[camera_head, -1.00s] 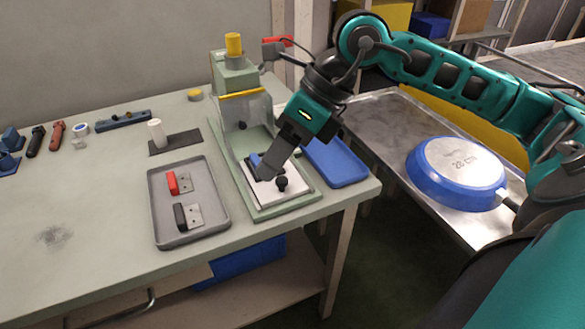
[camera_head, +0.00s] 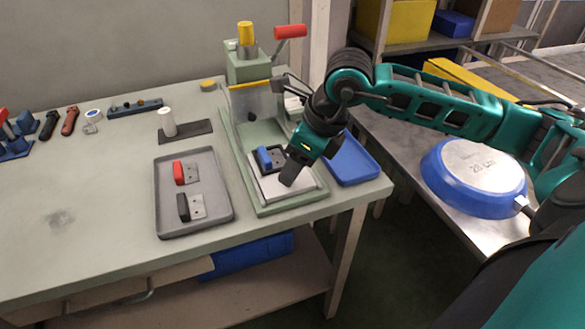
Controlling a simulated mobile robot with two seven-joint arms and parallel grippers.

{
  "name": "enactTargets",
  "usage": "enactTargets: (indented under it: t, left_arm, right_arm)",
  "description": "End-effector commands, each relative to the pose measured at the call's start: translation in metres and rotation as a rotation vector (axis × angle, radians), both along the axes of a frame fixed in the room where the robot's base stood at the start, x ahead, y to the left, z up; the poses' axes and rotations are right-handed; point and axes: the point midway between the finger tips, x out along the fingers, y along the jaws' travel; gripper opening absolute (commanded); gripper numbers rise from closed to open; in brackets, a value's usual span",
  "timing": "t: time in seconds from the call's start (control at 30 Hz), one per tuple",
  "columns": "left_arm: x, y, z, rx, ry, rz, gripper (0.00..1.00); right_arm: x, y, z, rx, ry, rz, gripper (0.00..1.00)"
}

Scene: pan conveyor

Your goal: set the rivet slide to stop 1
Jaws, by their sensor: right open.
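The rivet press (camera_head: 252,133) is a pale green machine with a clear guard, near the right end of the bench. A pale metal slide plate (camera_head: 272,188) lies on its base. A blue-handled part (camera_head: 264,157) with a dark body sits at the plate's back left. My right gripper (camera_head: 291,177) is open and points down over the plate, just right of the blue-handled part. It hides the plate's middle and the black knob; whether it touches anything, I cannot tell. No stop markings are readable. My left gripper is not in view.
A grey tray (camera_head: 162,214) with a red-handled part (camera_head: 180,172) and a black-handled part (camera_head: 184,208) lies left of the press. A blue tray (camera_head: 357,166) lies right of it. A red lever (camera_head: 290,31) sticks out at the top. A blue pan (camera_head: 470,205) rests on the metal surface.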

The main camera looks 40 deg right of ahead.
Motion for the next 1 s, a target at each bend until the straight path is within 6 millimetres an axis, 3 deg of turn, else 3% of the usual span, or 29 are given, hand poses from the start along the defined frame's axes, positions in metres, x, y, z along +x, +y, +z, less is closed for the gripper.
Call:
enactTargets:
  t: [0.2, 0.5, 1.0]
  left_arm:
    - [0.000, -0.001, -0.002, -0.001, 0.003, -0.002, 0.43]
    - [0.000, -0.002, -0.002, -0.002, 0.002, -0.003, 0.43]
    - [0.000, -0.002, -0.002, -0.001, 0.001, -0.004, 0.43]
  right_arm:
    - [0.006, 0.004, -0.017, 0.001, 0.002, 0.000, 0.52]
    - [0.006, 0.004, -0.019, 0.001, 0.000, 0.000, 0.52]
    - [0.006, 0.004, -0.018, 0.001, 0.000, 0.000, 0.05]
